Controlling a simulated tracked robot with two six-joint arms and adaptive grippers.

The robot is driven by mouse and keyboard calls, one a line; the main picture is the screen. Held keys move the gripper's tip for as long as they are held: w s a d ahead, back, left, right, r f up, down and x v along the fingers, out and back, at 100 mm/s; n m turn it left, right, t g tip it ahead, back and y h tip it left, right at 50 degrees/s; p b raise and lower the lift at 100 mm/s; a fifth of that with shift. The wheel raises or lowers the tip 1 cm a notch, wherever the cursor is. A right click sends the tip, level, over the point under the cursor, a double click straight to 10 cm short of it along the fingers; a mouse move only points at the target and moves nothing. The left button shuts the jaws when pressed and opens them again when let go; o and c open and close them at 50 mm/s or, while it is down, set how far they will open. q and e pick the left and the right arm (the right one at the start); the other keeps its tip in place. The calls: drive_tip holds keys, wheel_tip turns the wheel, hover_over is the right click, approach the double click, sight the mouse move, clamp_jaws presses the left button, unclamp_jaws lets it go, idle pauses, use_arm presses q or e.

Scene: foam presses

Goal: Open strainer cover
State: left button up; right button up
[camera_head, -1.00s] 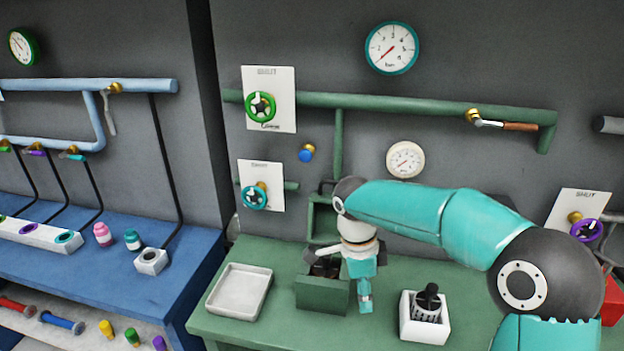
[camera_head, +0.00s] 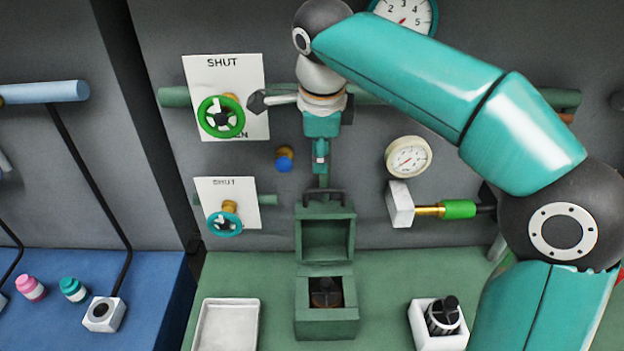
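The strainer is a green box (camera_head: 326,322) on the green bench, with a dark round part (camera_head: 325,293) inside its open top. Its cover (camera_head: 325,238) stands upright at the back, with a dark handle (camera_head: 323,195) at its top edge. My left gripper is not in view.
An empty white tray (camera_head: 227,325) lies left of the strainer. A white holder (camera_head: 424,335) with a black-knobbed cylinder (camera_head: 443,315) stands to its right. A teal handwheel (camera_head: 225,222), blue knob (camera_head: 284,159) and gauge (camera_head: 408,157) are on the wall.

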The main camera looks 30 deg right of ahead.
sight(318, 192)
drive_tip(key=x, duration=1)
drive_tip(key=shift+w+f, duration=0.1)
drive_tip(key=shift+f, duration=0.3)
clamp_jaws()
drive_tip(key=shift+r, duration=0.1)
